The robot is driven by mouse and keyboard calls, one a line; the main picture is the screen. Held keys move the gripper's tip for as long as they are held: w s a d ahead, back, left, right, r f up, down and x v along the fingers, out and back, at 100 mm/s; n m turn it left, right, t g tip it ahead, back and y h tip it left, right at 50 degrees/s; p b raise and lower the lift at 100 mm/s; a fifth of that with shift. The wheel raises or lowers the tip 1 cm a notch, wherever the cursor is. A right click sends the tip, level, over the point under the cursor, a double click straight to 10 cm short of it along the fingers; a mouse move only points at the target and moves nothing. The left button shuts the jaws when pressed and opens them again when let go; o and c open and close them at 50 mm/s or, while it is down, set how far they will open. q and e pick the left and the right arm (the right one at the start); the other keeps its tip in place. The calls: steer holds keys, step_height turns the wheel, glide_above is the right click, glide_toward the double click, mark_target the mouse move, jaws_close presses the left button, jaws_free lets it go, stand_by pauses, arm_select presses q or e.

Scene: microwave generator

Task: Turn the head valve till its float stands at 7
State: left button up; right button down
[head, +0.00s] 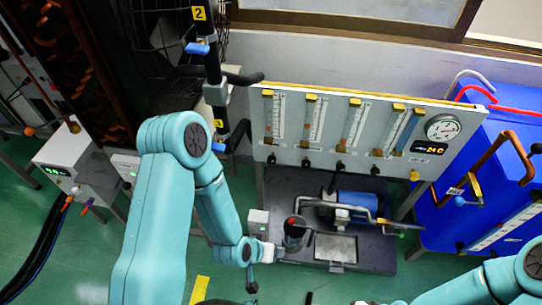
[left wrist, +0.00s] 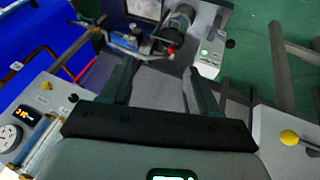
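A white panel (head: 325,178) carries several upright flow tubes with yellow caps, with black knobs (head: 305,162) and a yellow knob (head: 415,175) below them. I cannot tell which is the head valve, and the floats and scales are too small to read. My left gripper (left wrist: 160,85) is open and empty in the left wrist view, its dark fingers apart. Its grip area is not clear in the head view, where my left arm reaches in front of the panel. My right arm enters at the lower right; its gripper is not visible.
A round gauge (head: 443,127) and a display (head: 430,148) reading about 24.0 are on the panel's right. A blue pump (head: 357,201) stands below. A blue tank (head: 500,150) is at right. A white box (head: 258,222) stands beside the pump base. Green floor is open at lower left.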

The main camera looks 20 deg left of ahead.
arm_select(q)
steer(key=w+a+r+t+y+b, duration=0.2)
steer(key=w+a+t+y+b, duration=0.15)
steer(key=w+t, duration=0.35)
steer(key=n+t+y+b, duration=0.2)
steer(key=t+y+b, duration=0.25)
steer(key=b, duration=0.85)
glide_toward(271, 162)
steer(key=shift+t+h, duration=0.35)
steer(key=shift+h, duration=0.05)
steer(key=x, duration=0.7)
steer(key=shift+w+a, duration=0.2)
steer(key=shift+a, duration=0.15)
steer(key=shift+c, duration=0.3)
steer(key=c, duration=1)
